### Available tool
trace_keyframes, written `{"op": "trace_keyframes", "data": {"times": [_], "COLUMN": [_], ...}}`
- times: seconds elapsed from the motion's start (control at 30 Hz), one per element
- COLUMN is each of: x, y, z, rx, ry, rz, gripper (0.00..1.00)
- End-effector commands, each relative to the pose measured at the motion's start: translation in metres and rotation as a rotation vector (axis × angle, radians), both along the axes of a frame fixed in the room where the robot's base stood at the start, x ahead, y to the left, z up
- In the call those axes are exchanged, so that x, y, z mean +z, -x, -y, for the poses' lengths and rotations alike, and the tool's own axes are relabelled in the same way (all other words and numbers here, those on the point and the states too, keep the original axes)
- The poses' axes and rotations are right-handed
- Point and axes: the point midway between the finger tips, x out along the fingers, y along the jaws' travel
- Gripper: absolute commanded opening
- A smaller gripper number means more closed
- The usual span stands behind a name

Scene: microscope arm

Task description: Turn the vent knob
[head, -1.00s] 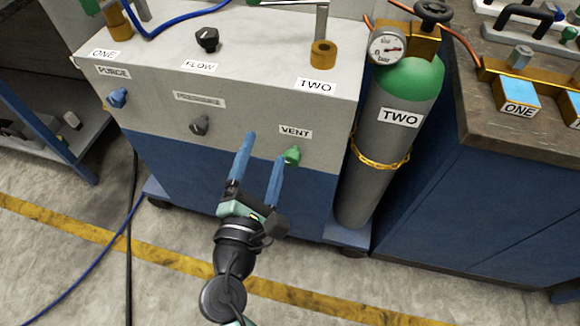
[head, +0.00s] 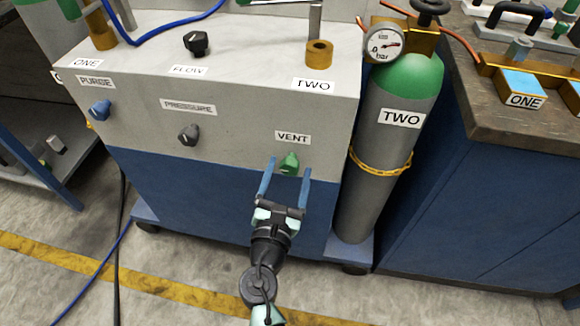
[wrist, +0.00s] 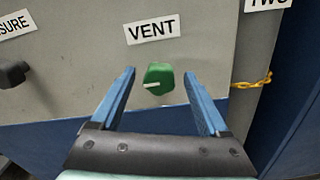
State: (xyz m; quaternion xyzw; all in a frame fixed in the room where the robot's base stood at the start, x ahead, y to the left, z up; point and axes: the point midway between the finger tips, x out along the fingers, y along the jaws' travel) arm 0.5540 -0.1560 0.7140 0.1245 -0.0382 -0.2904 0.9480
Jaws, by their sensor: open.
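The green vent knob (head: 289,163) sits on the front panel of the cart, under the VENT label (head: 292,137). In the wrist view the knob (wrist: 159,79) shows a pale pointer line toward its lower left. My gripper (head: 289,166) is open, its two blue fingers pointing at the panel on either side of the knob. In the wrist view my gripper's fingertips (wrist: 159,73) stand left and right of the knob, with a gap on both sides. I see no contact with the knob.
A grey gas cylinder (head: 385,150) with a green top and yellow chain stands right of the cart. A blue workbench (head: 470,215) is beyond it.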

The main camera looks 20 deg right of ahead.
Motion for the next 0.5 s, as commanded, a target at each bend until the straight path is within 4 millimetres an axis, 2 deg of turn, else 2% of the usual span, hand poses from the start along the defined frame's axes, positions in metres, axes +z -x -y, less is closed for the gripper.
{"op": "trace_keyframes", "data": {"times": [0.2,0.5], "x": [0.0,0.0], "y": [-0.014,-0.016], "z": [0.01,0.011], "rx": [-0.001,0.0], "ry": [0.0,0.0], "rz": [0.0,0.0], "gripper": [0.78,0.78]}}
